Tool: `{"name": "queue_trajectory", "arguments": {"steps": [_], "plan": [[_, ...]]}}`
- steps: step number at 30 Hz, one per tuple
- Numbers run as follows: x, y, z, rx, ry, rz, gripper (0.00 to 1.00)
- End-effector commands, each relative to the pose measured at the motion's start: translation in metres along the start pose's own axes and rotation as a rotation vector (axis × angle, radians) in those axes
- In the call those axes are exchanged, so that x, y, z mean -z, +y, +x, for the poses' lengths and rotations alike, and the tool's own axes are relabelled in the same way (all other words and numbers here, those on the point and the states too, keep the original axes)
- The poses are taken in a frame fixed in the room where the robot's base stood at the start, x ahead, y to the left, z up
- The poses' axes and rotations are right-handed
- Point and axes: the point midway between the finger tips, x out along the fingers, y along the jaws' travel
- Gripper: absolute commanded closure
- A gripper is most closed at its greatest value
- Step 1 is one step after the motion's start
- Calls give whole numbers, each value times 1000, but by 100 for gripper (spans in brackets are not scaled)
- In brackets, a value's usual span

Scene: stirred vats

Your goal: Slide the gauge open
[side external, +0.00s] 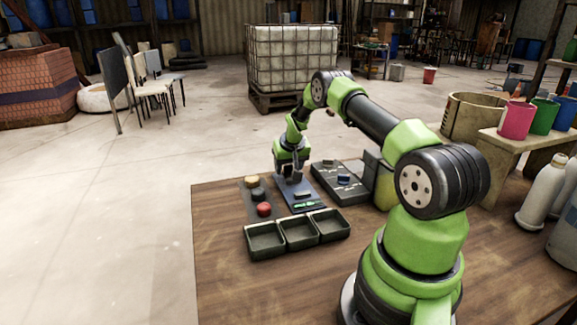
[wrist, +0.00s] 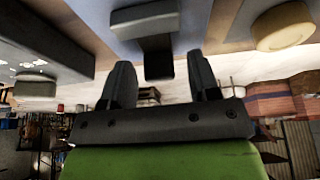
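The gauge is a blue-grey panel (side external: 288,194) on the wooden table, with a green-marked scale (side external: 306,205) at its near end. A small grey block (side external: 302,195) shows just behind the scale. My gripper (side external: 289,176) points down over the far part of the panel. In the wrist view my gripper (wrist: 160,80) is open, its two dark fingers spread. A dark grey handle-like block (wrist: 157,62) lies between the fingers in that picture, with gaps on both sides. I cannot tell how deep the fingers reach around it.
Left of the gauge is a strip with yellow, black and red (side external: 264,209) buttons; the cream button (wrist: 283,27) shows close in the wrist view. Right is a dark grey slider panel (side external: 340,186), then a yellowish container (side external: 385,187). Three open trays (side external: 298,232) stand in front.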

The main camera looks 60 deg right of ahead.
Motion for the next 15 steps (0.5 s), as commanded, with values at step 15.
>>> {"name": "queue_trajectory", "arguments": {"steps": [15], "plan": [[1,0,-27,0,3,0,45]]}}
